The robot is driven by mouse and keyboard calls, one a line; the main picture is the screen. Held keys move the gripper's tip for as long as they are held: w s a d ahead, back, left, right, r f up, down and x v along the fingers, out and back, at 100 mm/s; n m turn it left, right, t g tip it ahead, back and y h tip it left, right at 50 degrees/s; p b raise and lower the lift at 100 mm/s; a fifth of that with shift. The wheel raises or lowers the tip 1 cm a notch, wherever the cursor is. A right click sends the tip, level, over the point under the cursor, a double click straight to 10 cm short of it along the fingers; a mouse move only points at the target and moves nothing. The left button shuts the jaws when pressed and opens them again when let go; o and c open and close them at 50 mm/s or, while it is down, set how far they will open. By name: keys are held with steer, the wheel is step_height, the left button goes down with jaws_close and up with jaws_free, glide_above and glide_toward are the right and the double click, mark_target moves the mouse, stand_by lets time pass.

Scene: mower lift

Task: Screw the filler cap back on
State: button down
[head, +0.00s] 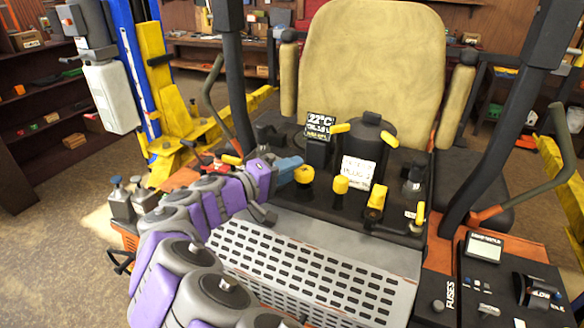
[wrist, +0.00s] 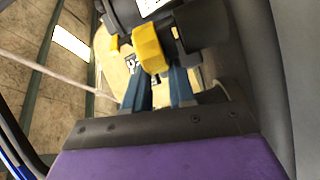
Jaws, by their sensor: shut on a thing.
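The filler cap (head: 304,174), a yellow knobbed piece, is at the tips of my gripper (head: 293,166) above the dark console in front of the seat. In the wrist view the yellow cap (wrist: 150,47) sits at the ends of the two blue fingers (wrist: 160,85), which are shut on it. A dark cylindrical part (wrist: 203,24) is close beside the cap there. The filler opening is not clearly visible, and I cannot tell whether the cap touches its neck.
Another yellow knob (head: 341,185), a white label (head: 358,172) and a yellow lever (head: 376,197) stand to the right on the console. The tan seat (head: 375,60) rises at the back; the perforated footplate (head: 310,265) is in front.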

steer(key=shift+a, duration=0.25)
steer(key=shift+d, duration=0.65)
steer(key=shift+s+a, duration=0.15)
steer(key=shift+a, duration=0.3)
steer(key=shift+d+b, duration=0.45)
steer(key=shift+d, duration=0.2)
steer(key=shift+a, duration=0.3)
steer(key=shift+f, duration=0.2)
steer(key=shift+f+b, duration=0.3)
steer(key=shift+b, duration=0.05)
steer(key=shift+r, duration=0.1)
